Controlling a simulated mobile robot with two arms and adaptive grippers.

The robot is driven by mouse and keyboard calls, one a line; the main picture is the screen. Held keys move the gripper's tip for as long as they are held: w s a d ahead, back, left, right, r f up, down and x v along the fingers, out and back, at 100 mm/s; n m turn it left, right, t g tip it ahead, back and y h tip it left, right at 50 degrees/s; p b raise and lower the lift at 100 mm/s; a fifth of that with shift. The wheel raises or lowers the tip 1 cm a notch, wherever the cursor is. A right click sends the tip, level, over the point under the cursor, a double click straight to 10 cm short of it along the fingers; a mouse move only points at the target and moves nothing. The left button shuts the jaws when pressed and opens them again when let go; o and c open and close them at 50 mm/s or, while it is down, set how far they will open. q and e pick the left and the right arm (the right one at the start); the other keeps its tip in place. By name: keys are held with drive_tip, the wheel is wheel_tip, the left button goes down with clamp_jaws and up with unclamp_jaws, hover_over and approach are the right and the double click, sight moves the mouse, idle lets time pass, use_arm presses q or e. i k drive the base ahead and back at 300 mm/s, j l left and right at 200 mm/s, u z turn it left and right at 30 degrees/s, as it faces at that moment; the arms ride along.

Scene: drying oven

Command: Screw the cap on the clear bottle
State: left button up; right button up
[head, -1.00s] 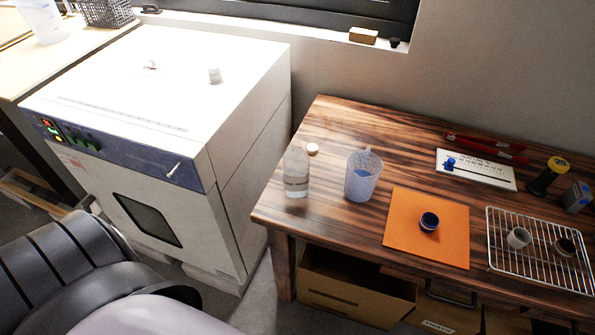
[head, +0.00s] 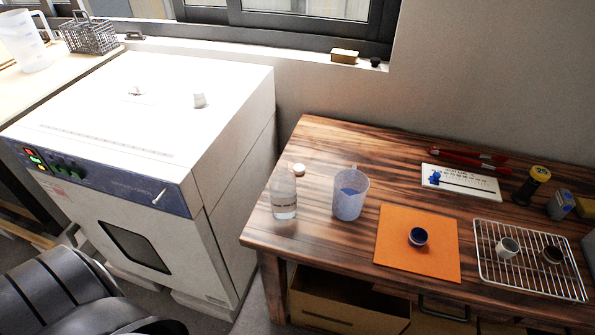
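The clear bottle (head: 284,196) stands upright and open-topped near the left edge of the wooden table, with a band of print low on its side. A small white cap (head: 299,168) lies on the table just behind and to the right of the bottle, apart from it. Neither of my grippers shows in the head view; only a dark part of my own body is at the bottom left.
A translucent jug (head: 350,195) stands right of the bottle. A wire rack (head: 483,265) with two small cups is at the right. The white drying oven (head: 215,100) stands left, across a gap.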

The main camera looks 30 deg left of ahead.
sight(283, 181)
drive_tip(key=j+z, duration=0.2)
drive_tip(key=j, duration=0.5)
drive_tip(key=j+z, duration=0.2)
drive_tip(key=j, duration=0.45)
drive_tip(key=k, duration=0.05)
